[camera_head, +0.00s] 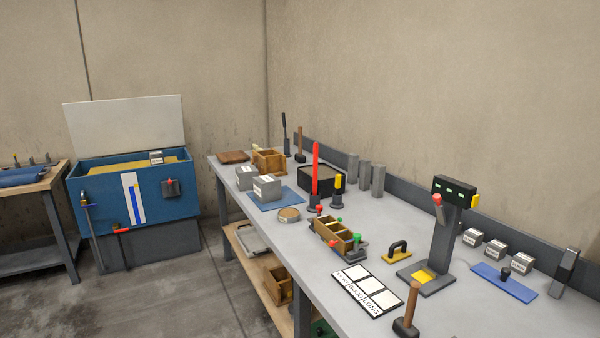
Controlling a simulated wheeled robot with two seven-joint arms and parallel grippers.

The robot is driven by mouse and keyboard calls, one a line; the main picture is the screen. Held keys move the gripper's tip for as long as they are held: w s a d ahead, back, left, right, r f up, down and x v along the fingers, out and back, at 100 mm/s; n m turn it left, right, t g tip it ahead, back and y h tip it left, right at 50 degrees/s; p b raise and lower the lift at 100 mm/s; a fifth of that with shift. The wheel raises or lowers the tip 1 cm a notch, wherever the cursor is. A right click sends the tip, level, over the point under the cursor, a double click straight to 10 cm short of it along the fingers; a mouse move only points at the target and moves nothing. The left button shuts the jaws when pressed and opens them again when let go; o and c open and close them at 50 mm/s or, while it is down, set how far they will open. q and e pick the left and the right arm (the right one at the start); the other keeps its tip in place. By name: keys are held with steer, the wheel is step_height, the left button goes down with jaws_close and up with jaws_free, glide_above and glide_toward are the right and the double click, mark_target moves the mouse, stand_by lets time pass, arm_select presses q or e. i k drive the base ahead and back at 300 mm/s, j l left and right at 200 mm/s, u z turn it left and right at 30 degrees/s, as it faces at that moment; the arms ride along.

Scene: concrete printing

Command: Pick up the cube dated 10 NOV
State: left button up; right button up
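Several grey concrete cubes with white labels are in view, and the label writing is too small to read, so I cannot tell which is dated 10 NOV. One cube (267,188) sits on a blue mat (289,199) on the long bench, with another cube (245,178) just behind it to the left. Three smaller cubes (473,238), (496,248), (521,260) stand in a row at the right, near the wall. Another labelled cube (156,158) shows at the open blue tank (105,204). Neither of my grippers is in view.
The long grey bench (240,211) runs along the wall. It holds wooden moulds (335,236), a dark press-like stand (447,240), a white marked board (366,291), a mallet (407,322) and a blue plate (504,282). The floor (180,290) left of the bench is clear.

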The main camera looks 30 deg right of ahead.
mark_target(156, 156)
steer(key=i+z, duration=0.5)
steer(key=i+j+z, duration=0.1)
steer(key=i+z, duration=0.35)
steer(key=k, duration=0.1)
